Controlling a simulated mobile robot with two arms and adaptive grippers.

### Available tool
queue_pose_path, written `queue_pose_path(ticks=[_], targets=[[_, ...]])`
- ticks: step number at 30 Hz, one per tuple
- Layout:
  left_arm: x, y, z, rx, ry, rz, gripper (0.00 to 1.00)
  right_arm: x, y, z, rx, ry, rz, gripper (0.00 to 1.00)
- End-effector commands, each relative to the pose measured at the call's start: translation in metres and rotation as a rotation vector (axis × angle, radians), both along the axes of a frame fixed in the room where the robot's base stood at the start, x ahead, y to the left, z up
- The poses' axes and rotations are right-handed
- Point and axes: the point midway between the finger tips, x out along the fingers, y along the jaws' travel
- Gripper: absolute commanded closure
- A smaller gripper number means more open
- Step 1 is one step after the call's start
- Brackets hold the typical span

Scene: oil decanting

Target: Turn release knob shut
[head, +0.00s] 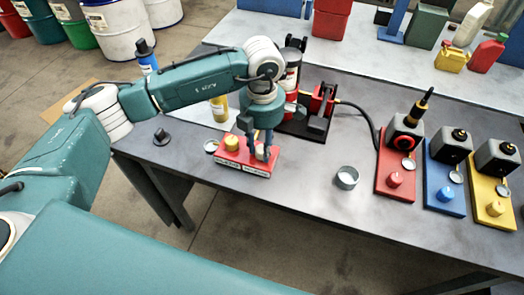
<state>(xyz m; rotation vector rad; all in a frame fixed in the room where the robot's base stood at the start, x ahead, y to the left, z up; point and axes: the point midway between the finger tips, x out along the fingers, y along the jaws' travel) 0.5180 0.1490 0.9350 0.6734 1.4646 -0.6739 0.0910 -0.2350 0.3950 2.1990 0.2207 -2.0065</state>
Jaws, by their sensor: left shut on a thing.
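A red control base (227,166) with two white labels on its front edge sits near the front edge of the grey table. A yellow round knob (232,143) stands on its left part. My left gripper (262,154) points down over the right part of this base, right of the yellow knob. Its fingers are shut on what seems to be the release knob, mostly hidden between them. The knob's turn position cannot be read. My right gripper is not in view.
Behind the base stand a red and silver cylinder (290,75) and a red reel-like device (321,102). A small open tin (346,177) stands to the right. Red (382,186), blue (434,197) and yellow (484,212) stations stand further right. A dark funnel-like piece (161,137) lies left.

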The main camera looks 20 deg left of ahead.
Motion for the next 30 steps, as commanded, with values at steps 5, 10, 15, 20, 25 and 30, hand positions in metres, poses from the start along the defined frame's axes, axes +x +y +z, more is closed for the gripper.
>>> queue_pose_path(ticks=[5, 10, 15, 20, 25, 30], targets=[[0.001, 0.0, -0.003, -0.002, -0.004, 0.166, 0.96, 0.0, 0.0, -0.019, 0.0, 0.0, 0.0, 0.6], [0.001, -0.001, -0.002, -0.003, -0.004, 0.318, 0.96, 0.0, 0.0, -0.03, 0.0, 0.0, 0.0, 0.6], [0.001, 0.0, -0.001, -0.003, -0.004, 0.448, 0.96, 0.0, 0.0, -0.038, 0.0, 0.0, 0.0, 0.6], [0.001, -0.001, 0.0, -0.003, -0.003, 0.541, 0.96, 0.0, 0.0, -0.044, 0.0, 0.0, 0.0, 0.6], [0.001, 0.0, 0.0, -0.002, -0.003, 0.606, 0.96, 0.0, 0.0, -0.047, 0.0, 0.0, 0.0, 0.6], [0.001, 0.0, 0.001, -0.002, -0.003, 0.639, 0.96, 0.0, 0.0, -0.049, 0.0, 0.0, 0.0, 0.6]])
